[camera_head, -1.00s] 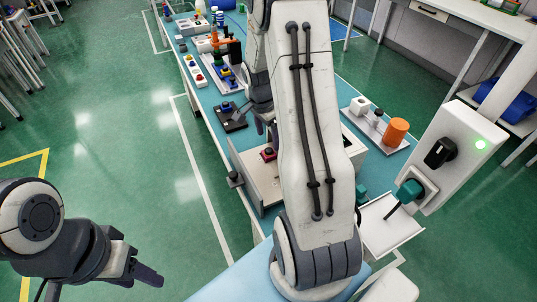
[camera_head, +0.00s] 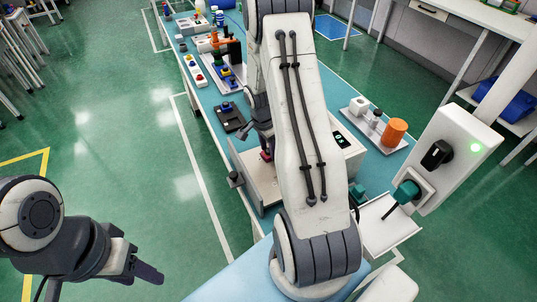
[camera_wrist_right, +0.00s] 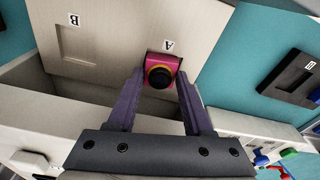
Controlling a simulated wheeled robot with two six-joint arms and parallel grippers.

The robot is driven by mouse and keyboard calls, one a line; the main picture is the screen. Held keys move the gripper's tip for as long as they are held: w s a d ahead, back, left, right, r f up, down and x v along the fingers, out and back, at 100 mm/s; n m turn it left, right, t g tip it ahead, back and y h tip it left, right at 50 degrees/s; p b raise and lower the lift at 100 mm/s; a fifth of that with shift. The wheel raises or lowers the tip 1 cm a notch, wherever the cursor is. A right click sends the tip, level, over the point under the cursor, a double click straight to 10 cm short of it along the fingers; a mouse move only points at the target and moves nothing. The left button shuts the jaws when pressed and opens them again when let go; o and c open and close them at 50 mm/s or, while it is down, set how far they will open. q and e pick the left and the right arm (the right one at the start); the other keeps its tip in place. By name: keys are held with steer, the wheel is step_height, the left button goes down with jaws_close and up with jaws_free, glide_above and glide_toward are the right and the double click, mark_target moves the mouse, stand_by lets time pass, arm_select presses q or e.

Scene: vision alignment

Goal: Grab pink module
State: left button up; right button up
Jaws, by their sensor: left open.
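The pink module (camera_wrist_right: 165,63), with a black round knob and a yellow ring, sits at the spot marked A on a pale box (camera_wrist_right: 110,45). In the head view the red-pink module (camera_head: 267,155) is partly hidden under my right gripper (camera_head: 266,140). In the right wrist view, the two fingers of my right gripper (camera_wrist_right: 158,76) are apart, with the tips close to either side of the module's near part. I cannot tell whether they touch it. My left gripper (camera_head: 150,272) is open and empty, over the floor at lower left.
The pale box (camera_head: 262,187) stands on a blue table; its spot B is bare. An orange cylinder (camera_head: 395,132) stands on a plate to the right. A white control box (camera_head: 455,150) stands at far right.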

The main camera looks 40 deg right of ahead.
jaws_close()
